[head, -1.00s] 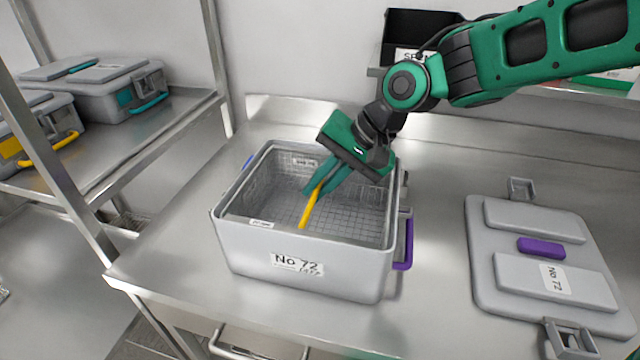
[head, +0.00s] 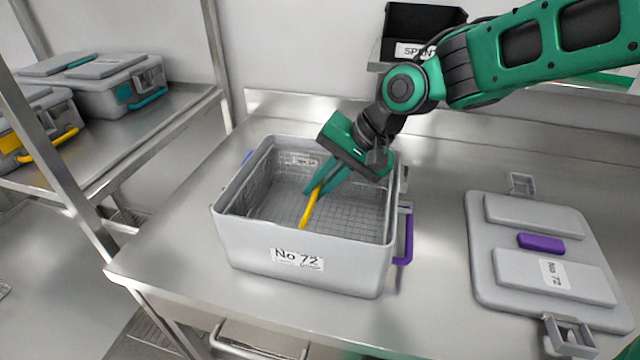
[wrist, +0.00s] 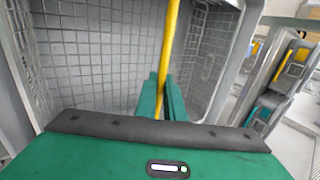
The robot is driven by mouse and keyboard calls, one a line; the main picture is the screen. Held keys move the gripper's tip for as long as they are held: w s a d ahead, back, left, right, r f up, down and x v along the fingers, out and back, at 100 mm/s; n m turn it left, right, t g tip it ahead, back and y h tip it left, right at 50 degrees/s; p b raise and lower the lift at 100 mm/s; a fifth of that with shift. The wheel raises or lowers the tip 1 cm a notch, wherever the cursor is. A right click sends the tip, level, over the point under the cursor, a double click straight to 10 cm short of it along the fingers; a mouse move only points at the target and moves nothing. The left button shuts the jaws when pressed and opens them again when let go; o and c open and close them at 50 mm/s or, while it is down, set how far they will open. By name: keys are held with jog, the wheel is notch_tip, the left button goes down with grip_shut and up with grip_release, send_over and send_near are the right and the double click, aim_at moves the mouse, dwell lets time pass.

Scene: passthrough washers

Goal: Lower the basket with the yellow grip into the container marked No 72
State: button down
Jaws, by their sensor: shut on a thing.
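The wire-mesh basket (head: 283,197) is inside the grey container marked No 72 (head: 248,252), with its rim below the container's rim. Its yellow grip (head: 308,212) rises from the mesh. My gripper (head: 318,187) reaches down into the open container and its green fingers are shut on the yellow grip. In the wrist view, the yellow grip (wrist: 170,45) runs between the fingers (wrist: 163,98), over the basket's mesh (wrist: 95,62). Whether the basket touches the container's floor is hidden.
The container's lid (head: 550,240), with a purple block and a No 72 label, lies on the steel table to the right. A purple handle (head: 405,238) sticks out at the container's right side. Closed boxes with teal (head: 148,98) and yellow (head: 52,145) handles stand on the left shelf.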

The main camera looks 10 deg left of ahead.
aim_at(319, 209)
jog(key=shift+f, duration=2.05)
dwell(1.4)
jog(key=c, duration=1.3)
grip_release()
jog(key=shift+r, duration=3.5)
